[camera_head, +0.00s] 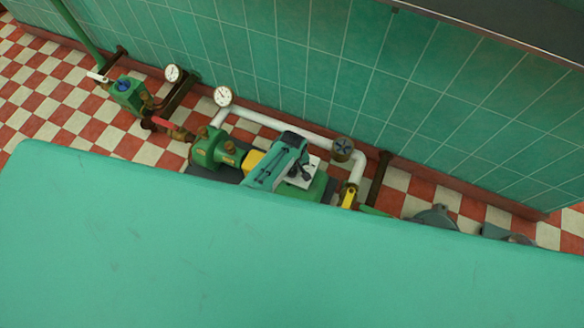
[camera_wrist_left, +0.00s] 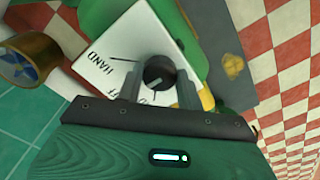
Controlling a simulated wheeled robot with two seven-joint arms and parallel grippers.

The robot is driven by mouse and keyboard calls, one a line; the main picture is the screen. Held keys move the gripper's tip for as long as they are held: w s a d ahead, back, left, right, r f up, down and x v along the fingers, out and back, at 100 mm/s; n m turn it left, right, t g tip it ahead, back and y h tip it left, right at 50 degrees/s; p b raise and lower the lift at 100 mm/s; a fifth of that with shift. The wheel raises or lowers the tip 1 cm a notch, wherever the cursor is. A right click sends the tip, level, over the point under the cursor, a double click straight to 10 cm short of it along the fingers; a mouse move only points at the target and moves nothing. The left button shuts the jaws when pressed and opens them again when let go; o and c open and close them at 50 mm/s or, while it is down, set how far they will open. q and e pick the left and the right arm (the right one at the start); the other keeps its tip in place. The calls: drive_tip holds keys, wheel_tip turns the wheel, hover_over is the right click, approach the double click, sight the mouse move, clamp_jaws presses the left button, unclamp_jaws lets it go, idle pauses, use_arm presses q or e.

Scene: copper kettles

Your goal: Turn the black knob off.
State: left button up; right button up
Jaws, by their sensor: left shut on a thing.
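The black knob (camera_wrist_left: 158,73) sits on a white plate (camera_wrist_left: 125,48) in the left wrist view. The plate reads HAND, and another label is partly hidden by a finger. A small pale mark shows on the knob, but its exact pointing is hard to tell. My left gripper (camera_wrist_left: 158,88) has one finger on each side of the knob and is shut on it. In the head view my left gripper (camera_head: 301,173) is over the white plate (camera_head: 310,167) on the green pump; the knob is hard to make out there.
A white pipe (camera_head: 290,127) runs behind the pump along the green tiled wall (camera_head: 300,60). A valve with a blue-centred top (camera_head: 343,149) stands to the right. Two gauges (camera_head: 222,96) (camera_head: 172,73) and a green valve body (camera_head: 128,94) are at left.

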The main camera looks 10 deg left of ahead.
drive_tip(key=shift+f, duration=0.2)
idle(0.3)
use_arm(q)
drive_tip(key=o, duration=1)
drive_tip(key=shift+r, duration=0.1)
use_arm(e)
drive_tip(key=shift+r, duration=0.1)
use_arm(q)
drive_tip(key=shift+r, duration=0.3)
wheel_tip(320, 180, up, 13)
drive_tip(key=p, duration=0.5)
use_arm(e)
wheel_tip(320, 180, down, 10)
drive_tip(key=g, duration=0.1)
drive_tip(key=shift+f, duration=0.2)
drive_tip(key=shift+a, duration=0.1)
